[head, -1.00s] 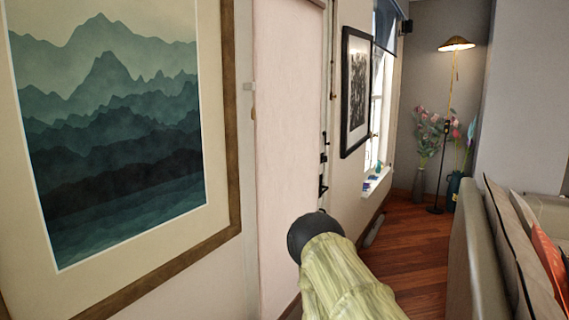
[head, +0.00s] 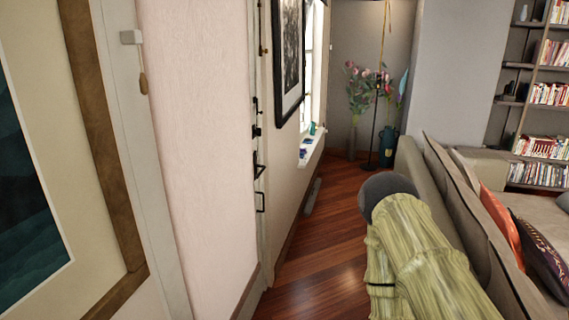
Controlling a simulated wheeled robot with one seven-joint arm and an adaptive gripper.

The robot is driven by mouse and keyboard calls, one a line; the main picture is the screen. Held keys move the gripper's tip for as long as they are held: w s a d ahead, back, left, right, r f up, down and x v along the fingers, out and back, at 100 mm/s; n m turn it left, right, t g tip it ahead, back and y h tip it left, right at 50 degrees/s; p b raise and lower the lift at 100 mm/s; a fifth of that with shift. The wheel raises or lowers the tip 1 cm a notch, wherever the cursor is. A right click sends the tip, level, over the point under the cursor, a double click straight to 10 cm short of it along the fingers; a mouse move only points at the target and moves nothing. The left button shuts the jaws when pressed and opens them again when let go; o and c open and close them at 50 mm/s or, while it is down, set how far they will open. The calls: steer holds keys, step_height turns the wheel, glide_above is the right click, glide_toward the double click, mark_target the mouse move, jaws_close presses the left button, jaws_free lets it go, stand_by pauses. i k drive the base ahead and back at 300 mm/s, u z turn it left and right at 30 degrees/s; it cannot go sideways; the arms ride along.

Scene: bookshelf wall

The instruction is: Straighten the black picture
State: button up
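The black picture (head: 290,60) hangs on the wall past the pink door, in the upper middle of the head view. It has a black frame, a pale mat and a dark print, and its top is cut off by the picture's edge. I see it at a steep angle, so I cannot tell how far it is tilted. My arm, in a pale green ribbed cover with a dark round end, shows at the lower right, well short of the black picture. My gripper is not in view.
A wood-framed mountain picture (head: 110,170) is close at left. Beyond it is a pink door (head: 200,130) with dark handles. A sofa (head: 440,190) stands at right. Wooden floor (head: 320,250) lies open between wall and sofa. Flowers (head: 365,90) and a bookshelf (head: 540,95) are farther back.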

mark_target(289, 18)
steer(key=z, duration=0.35)
steer(key=i, duration=3.2)
steer(key=u, duration=0.3)
